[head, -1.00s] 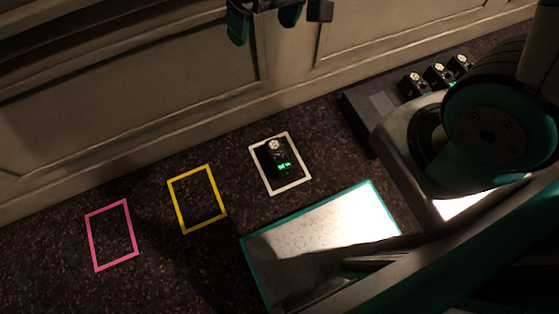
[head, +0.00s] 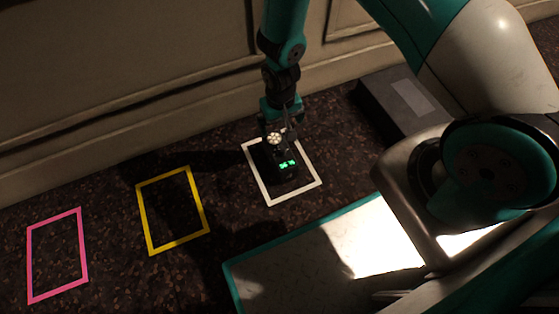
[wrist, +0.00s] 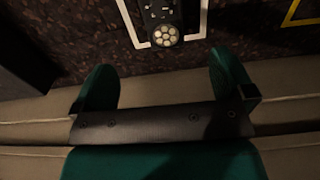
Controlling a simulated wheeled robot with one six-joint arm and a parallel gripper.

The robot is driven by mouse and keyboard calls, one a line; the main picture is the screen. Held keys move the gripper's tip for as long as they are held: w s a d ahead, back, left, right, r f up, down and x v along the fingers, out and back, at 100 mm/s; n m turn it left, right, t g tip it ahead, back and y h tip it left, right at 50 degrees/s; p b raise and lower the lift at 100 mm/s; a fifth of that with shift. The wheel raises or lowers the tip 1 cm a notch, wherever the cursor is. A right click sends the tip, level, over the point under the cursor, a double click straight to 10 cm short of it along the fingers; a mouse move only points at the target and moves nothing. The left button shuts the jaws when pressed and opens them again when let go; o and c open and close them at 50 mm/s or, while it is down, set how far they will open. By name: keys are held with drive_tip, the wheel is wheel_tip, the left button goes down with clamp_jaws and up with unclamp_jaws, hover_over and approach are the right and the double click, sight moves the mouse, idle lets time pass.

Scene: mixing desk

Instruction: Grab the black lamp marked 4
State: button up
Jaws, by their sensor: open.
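A black lamp (head: 279,170) with a round pale head and glowing green marks stands inside the white outlined frame (head: 304,195). I cannot read its number surely. My gripper (head: 279,128) is over the back side of the lamp in the head view, and its fingers partly blend into the dark lamp. In the wrist view the lamp (wrist: 163,35) is at the top centre, beyond the fingertips. There my gripper (wrist: 161,63) is open, with nothing between its two green fingers.
A yellow frame (head: 146,217) and a pink frame (head: 31,262) lie empty to the left. A teal-edged panel (head: 300,262) lies in front. A dark box (head: 405,100) stands at the right, near the cream panelled wall (head: 120,90).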

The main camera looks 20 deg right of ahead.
sight(280, 150)
wheel_tip(280, 150, down, 10)
drive_tip(key=b, duration=0.5)
drive_tip(key=shift+f+b, duration=0.2)
drive_tip(key=shift+b, duration=0.1)
wheel_tip(280, 150, down, 5)
drive_tip(key=b, duration=0.4)
drive_tip(key=shift+a+f+b, duration=0.1)
drive_tip(key=shift+b, duration=0.3)
drive_tip(key=c, duration=1.4)
drive_tip(key=shift+c, duration=1.2)
drive_tip(key=shift+r, duration=0.25)
